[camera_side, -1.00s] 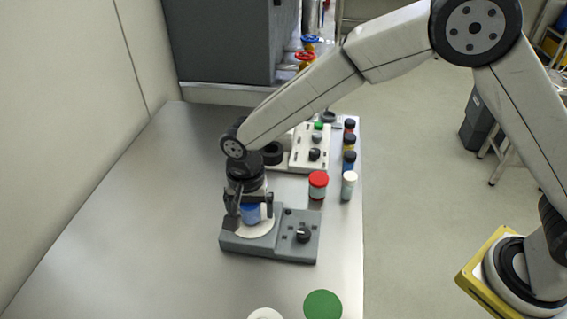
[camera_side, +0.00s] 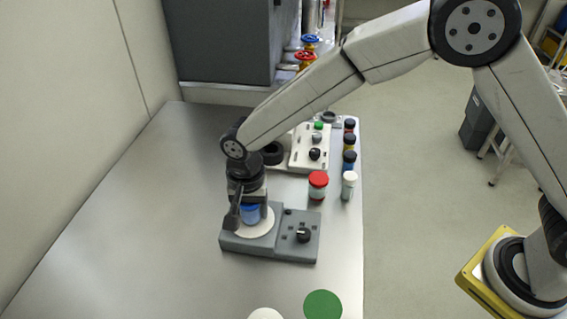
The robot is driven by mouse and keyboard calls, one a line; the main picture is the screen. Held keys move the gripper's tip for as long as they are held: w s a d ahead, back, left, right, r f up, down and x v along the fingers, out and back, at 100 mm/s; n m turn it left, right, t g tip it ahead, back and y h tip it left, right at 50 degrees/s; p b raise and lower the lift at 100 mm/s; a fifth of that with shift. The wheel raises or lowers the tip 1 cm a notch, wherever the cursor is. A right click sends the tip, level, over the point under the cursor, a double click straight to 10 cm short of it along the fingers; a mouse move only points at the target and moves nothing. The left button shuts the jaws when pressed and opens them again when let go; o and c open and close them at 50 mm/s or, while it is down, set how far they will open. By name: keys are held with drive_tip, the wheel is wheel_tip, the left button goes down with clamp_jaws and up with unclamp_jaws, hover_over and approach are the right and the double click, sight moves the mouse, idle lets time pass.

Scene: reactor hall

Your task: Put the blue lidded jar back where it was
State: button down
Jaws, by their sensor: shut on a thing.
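The blue lidded jar (camera_side: 250,213) is on or just above the pale round plate (camera_side: 262,231) of a grey device with a black knob. I cannot tell whether it touches the plate. My gripper (camera_side: 249,207) points down from above and is shut on the jar. The fingers hide part of the jar, and its lid is hidden. A green disc (camera_side: 322,305) and a white disc (camera_side: 265,314) lie bare on the table near the front.
The grey device's control panel (camera_side: 302,236) is right of the jar. A red-lidded jar (camera_side: 318,185) and a white-capped bottle (camera_side: 348,185) stand behind it. Several small dark-capped bottles (camera_side: 349,160) line the right edge. The table's left side (camera_side: 150,210) is clear.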

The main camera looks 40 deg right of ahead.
drive_tip(key=shift+r, duration=0.15)
drive_tip(key=shift+r, duration=0.85)
drive_tip(key=s+d+r, duration=0.6)
drive_tip(key=s+r, duration=0.5)
drive_tip(key=s, duration=0.1)
drive_tip(key=shift+s+d, duration=0.15)
drive_tip(key=shift+s, duration=0.1)
drive_tip(key=w+d+f+m, duration=0.4)
drive_tip(key=d, duration=0.5)
drive_tip(key=shift+m, duration=0.3)
drive_tip(key=shift+f, duration=0.15)
